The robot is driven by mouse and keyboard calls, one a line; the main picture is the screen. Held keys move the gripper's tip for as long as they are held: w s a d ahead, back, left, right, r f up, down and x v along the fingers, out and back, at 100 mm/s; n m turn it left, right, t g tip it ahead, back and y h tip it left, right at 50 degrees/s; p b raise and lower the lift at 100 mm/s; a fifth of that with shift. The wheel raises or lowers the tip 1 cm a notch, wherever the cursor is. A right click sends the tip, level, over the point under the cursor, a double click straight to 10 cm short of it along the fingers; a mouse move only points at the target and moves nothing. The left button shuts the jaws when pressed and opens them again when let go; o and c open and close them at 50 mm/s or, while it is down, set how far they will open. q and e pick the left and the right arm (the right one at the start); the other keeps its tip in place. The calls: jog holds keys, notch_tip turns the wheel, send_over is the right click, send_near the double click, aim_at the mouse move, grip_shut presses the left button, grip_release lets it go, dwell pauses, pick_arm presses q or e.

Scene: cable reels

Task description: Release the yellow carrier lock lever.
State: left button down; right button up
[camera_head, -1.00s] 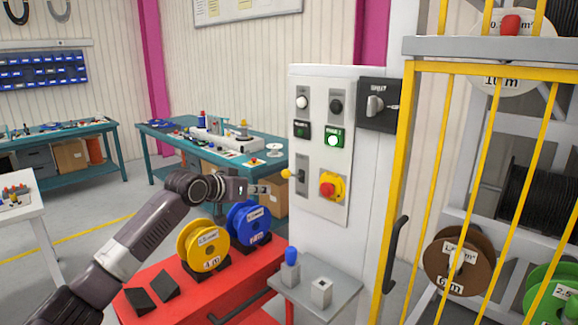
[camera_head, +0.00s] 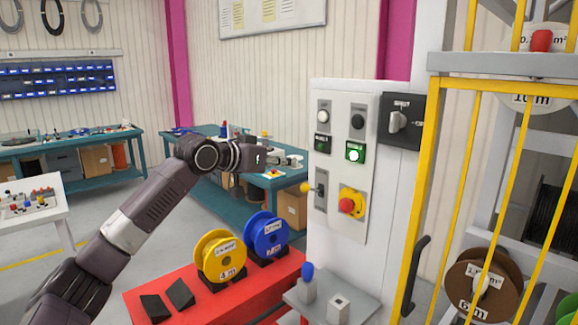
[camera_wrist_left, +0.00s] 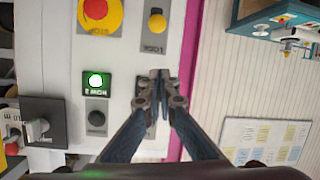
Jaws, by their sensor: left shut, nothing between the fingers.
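The yellow lock lever (camera_head: 306,187) is a yellow ball on a short stem. It sticks out from a grey plate on the white control panel (camera_head: 340,215). In the left wrist view its yellow knob (camera_wrist_left: 157,22) shows at the top, on the grey plate. My left gripper (camera_head: 297,161) is shut and empty, just above the lever in the head view. In the left wrist view my left gripper (camera_wrist_left: 160,76) points at the panel edge, apart from the knob. My right gripper is out of view.
A red emergency stop (camera_head: 347,205) on yellow and a lit green button (camera_head: 354,154) are beside the lever. A black rotary switch (camera_head: 399,120) is at the upper right. Yellow (camera_head: 220,257) and blue (camera_head: 267,236) reels stand below. A yellow-barred cage (camera_head: 425,170) stands right.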

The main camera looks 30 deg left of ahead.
pick_arm(q)
jog(key=p, duration=0.3)
send_over(302, 185)
jog(key=w, duration=0.3)
notch_tip(302, 185, down, 2)
jog(key=shift+s+d+f, duration=0.1)
jog(key=shift+s+f+p, duration=0.3)
jog(key=shift+s+f, duration=0.65)
jog(key=shift+f, duration=0.3)
jog(key=shift+s+a+f, duration=0.2)
jog(key=shift+s+f, duration=0.15)
jog(key=shift+s, duration=0.05)
jog(key=shift+d+f, duration=0.1)
jog(key=shift+w, duration=0.1)
